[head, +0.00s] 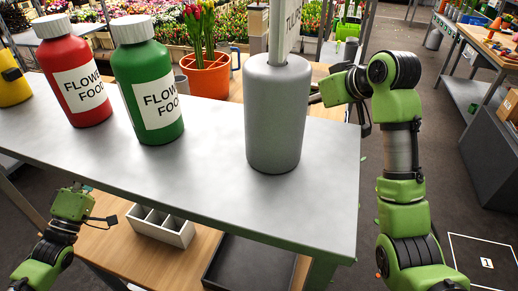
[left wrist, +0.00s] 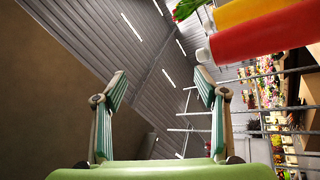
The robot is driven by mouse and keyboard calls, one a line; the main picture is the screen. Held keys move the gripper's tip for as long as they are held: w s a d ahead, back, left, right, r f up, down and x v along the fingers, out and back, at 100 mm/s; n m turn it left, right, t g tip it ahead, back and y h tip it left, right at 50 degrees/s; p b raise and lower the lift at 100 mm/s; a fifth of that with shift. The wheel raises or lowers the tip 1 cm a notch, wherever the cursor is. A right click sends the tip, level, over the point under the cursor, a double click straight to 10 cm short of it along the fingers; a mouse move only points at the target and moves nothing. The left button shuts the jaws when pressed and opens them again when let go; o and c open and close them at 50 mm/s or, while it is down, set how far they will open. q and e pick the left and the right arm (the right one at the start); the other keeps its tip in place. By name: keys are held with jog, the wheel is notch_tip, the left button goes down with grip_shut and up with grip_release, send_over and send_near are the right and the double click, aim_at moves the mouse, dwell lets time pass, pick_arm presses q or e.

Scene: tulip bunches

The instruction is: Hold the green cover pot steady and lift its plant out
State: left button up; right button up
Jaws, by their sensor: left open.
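No green cover pot with a plant can be made out for certain. A small green container (head: 348,28) shows in the background of the head view. An orange pot (head: 207,77) with red tulips (head: 200,22) stands behind the grey shelf. My left gripper (head: 112,219) is low at the left, in front of the shelf and apart from the bottles. In the left wrist view it (left wrist: 160,75) is open and empty. My right gripper (head: 318,94) is beside the grey cylinder (head: 275,120) at its right; its fingertips are partly hidden, so its opening and any contact are unclear.
Red (head: 75,75) and green (head: 148,85) flower food bottles and a yellow one (head: 12,84) stand on the grey shelf (head: 215,155). Below are a white divided box (head: 163,228) and a dark tray (head: 250,265). The shelf's front strip is clear.

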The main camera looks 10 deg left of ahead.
pick_arm(q)
jog(key=w+d+r+m+h, duration=0.45)
jog(key=r+m, duration=0.25)
jog(key=m, duration=0.2)
jog(key=w+d+f+m+g+h, duration=0.1)
jog(key=d+f+m+g+h, duration=0.35)
jog(key=d+m, duration=0.95)
jog(key=w+d+f+m+g+h, duration=0.15)
jog(key=d+f+m+g, duration=0.45)
jog(key=d+m, duration=0.75)
jog(key=w+d+f+m+y, duration=0.1)
jog(key=w+d+f+m, duration=0.1)
jog(key=w+d+m, duration=0.2)
jog(key=w+d+f+m+y, duration=0.2)
jog(key=w+d+f+m, duration=0.1)
jog(key=w+d+m, duration=0.2)
jog(key=w+d+f+m+g+y, duration=0.1)
jog(key=w+d+f+m+y, duration=0.1)
jog(key=w+d+m, duration=0.3)
jog(key=shift+w+f+m+y, duration=0.15)
jog(key=shift+w+f+m, duration=0.2)
jog(key=shift+w+m, duration=0.6)
jog(key=shift+w+f+m+y, duration=0.1)
jog(key=shift+w+f+m, duration=0.25)
jog(key=shift+w+m, duration=0.5)
